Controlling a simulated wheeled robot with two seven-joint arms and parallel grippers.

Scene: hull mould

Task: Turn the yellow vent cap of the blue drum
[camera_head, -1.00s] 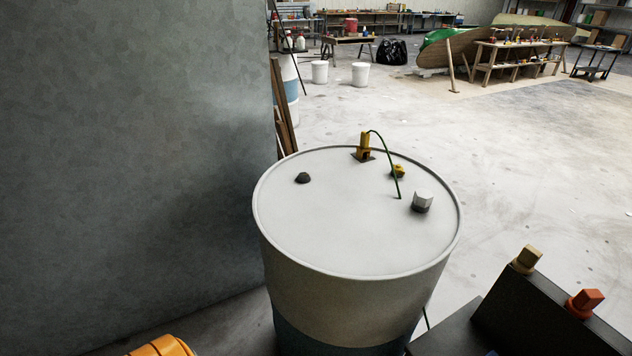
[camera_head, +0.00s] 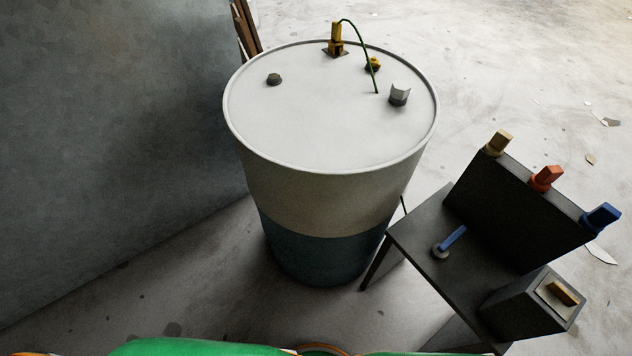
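A small yellow cap (camera_head: 373,65) sits on a dark base near the lid's far right edge. A thin green hose arcs close by it and partly crosses it. A taller yellow fitting (camera_head: 336,38) stands at the lid's far rim. A dark plug (camera_head: 274,79) is at the lid's left, and a grey-white cap (camera_head: 400,93) at its right. Neither gripper is in view.
A dark stand (camera_head: 425,245) is right of the drum, with a panel bearing tan, red and blue handles, a blue lever (camera_head: 452,240) and a box with a yellow switch (camera_head: 562,293). A grey wall (camera_head: 110,120) is close on the left. Floor beyond is open.

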